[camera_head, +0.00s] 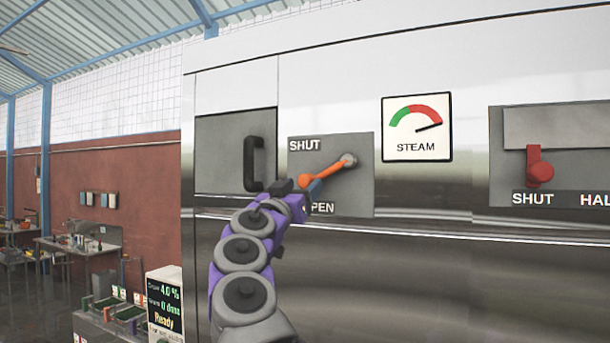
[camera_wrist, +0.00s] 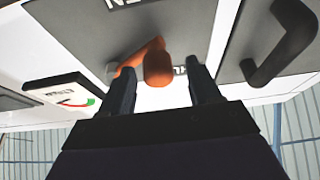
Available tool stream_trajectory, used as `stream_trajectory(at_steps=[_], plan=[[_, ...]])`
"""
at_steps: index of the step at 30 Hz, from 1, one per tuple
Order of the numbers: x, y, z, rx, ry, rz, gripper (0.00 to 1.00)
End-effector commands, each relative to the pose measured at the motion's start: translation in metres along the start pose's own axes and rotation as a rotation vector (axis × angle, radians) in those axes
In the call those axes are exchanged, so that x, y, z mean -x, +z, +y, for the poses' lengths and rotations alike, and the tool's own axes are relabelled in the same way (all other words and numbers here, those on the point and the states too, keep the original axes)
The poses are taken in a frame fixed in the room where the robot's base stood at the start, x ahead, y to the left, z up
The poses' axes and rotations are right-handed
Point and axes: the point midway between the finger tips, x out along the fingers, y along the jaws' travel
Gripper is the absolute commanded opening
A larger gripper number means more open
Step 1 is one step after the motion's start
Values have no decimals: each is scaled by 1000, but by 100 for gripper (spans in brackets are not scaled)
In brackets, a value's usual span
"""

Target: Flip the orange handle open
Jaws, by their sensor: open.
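The orange handle (camera_head: 328,169) is on a grey plate (camera_head: 358,192) on the steel machine. It runs left and slightly down from a round metal pivot (camera_head: 349,160), between the word SHUT above and a partly hidden OPEN below. My gripper (camera_head: 303,186) is at the handle's free end, coming from below left. In the wrist view, where the lettering is upside down, the handle's rounded orange end (camera_wrist: 158,68) lies between the two dark fingertips of my open gripper (camera_wrist: 163,76). Gaps show on both sides of it; contact is not clear.
A black pull handle (camera_head: 252,163) sticks out just left of the plate. A steam gauge (camera_head: 417,127) is at the upper right, and a red lever (camera_head: 539,168) is farther right. A display box (camera_head: 164,305) stands at the lower left.

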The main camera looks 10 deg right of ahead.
Motion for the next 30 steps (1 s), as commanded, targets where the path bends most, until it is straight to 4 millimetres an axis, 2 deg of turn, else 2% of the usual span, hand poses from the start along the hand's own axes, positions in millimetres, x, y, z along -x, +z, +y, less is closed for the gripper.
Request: stream_trajectory(at_steps=[3,9,21,23,30], plan=[[-14,-2,-1,-3,-3,-4,62],[-24,-2,0,-2,-2,0,62],[-28,0,0,-1,-1,0,62],[-28,0,0,-1,-1,0,58],[-28,0,-1,-1,-2,0,35]])
